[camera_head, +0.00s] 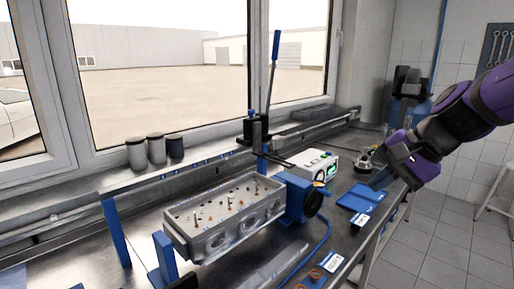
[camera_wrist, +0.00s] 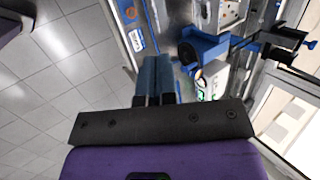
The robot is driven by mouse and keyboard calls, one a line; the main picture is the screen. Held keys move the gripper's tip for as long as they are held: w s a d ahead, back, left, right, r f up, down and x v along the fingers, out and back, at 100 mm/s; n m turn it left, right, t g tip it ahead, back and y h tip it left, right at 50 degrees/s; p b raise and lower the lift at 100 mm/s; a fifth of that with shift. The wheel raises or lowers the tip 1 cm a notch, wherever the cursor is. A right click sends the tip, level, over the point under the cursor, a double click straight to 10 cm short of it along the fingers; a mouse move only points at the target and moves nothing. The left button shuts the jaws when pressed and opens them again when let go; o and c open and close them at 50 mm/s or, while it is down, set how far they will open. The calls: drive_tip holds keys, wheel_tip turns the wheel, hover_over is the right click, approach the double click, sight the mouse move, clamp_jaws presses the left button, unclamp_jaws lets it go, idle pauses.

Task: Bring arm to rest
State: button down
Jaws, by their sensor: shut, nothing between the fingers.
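My arm is purple and black and reaches in from the right edge in the head view. My gripper (camera_head: 379,181) hangs at its end, low over the right part of the bench, near a blue mat (camera_head: 359,198). In the wrist view my gripper (camera_wrist: 154,62) shows two blue-grey fingers closed together, with nothing held between them. The fingertips point toward the bench edge, with grey floor tiles to their left in that view.
An engine cylinder head (camera_head: 222,215) sits in a blue fixture on the metal bench. A white device (camera_head: 314,166) with a green screen stands behind it. Open tiled floor (camera_head: 440,245) lies right of the bench.

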drive_tip(key=s+d+r+n+h, duration=0.1)
drive_tip(key=s+d+n+h, duration=0.2)
drive_tip(key=s, duration=0.4)
drive_tip(key=s+d+r+n+t+h, duration=0.1)
drive_tip(key=s+d+r+n+h, duration=0.1)
drive_tip(key=s, duration=0.5)
drive_tip(key=d+n+h, duration=0.1)
drive_tip(key=d+n, duration=0.1)
drive_tip(key=n, duration=0.1)
drive_tip(key=shift+s+r+n+t, duration=0.25)
drive_tip(key=shift+n+t, duration=0.05)
drive_tip(key=shift+a, duration=0.1)
